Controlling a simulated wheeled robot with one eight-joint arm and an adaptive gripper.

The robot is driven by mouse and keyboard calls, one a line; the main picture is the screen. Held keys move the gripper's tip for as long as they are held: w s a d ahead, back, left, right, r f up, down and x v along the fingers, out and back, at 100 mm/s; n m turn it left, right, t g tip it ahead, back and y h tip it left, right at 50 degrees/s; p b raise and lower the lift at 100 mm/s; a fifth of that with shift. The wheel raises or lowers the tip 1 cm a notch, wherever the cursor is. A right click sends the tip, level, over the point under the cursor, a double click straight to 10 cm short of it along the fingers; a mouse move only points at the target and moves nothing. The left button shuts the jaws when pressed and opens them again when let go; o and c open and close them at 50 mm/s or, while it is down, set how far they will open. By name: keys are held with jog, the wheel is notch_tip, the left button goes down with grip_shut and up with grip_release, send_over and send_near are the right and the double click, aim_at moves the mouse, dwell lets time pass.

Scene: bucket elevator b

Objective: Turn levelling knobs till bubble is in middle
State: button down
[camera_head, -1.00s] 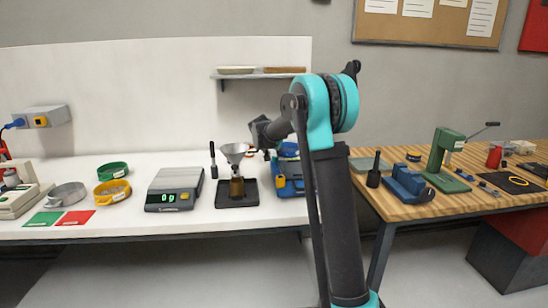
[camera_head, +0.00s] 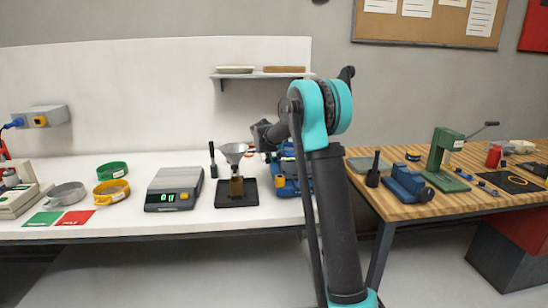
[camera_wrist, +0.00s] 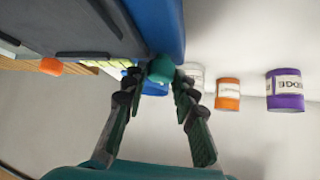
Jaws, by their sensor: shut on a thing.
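My gripper (camera_wrist: 160,82) has its two dark fingers closed around a round teal knob (camera_wrist: 162,68) in the wrist view. The knob sits next to a long blue body (camera_wrist: 158,22) with a grey part beside it. An orange knob (camera_wrist: 52,66) shows farther left on the same unit. In the head view a blue device (camera_head: 283,185) stands at the right end of the white bench, partly behind my arm, and my gripper's fingers are hard to make out there. I cannot see a level bubble in either view.
A funnel stand (camera_head: 236,199) and a digital scale (camera_head: 174,190) stand left of the blue device. Orange (camera_wrist: 228,94) and purple (camera_wrist: 286,90) labelled containers show in the wrist view. A wooden bench (camera_head: 450,205) with a green press (camera_head: 446,160) is to the right.

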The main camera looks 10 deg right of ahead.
jog(key=n+y, duration=0.2)
jog(key=n, duration=0.1)
jog(key=shift+d+n+t+y, duration=0.3)
jog(key=shift+y, duration=0.1)
jog(key=n+y, duration=0.2)
jog(key=n, duration=0.1)
jog(key=n+y, duration=0.2)
jog(key=shift+d+g, duration=0.25)
jog(key=shift+g, duration=0.15)
jog(key=n+g+y, duration=0.1)
jog(key=n, duration=0.1)
jog(key=n+g+y, duration=0.1)
jog(key=n+y, duration=0.1)
jog(key=n, duration=0.1)
jog(key=shift+w+d, duration=0.15)
jog(key=shift+w+n+g+y, duration=0.1)
jog(key=shift+n+g+y, duration=0.45)
jog(key=shift+n, duration=0.5)
jog(key=shift+n+g+y, duration=0.35)
jog(key=shift+n+g, duration=0.4)
jog(key=shift+n, duration=0.3)
jog(key=c, duration=1.5)
grip_release()
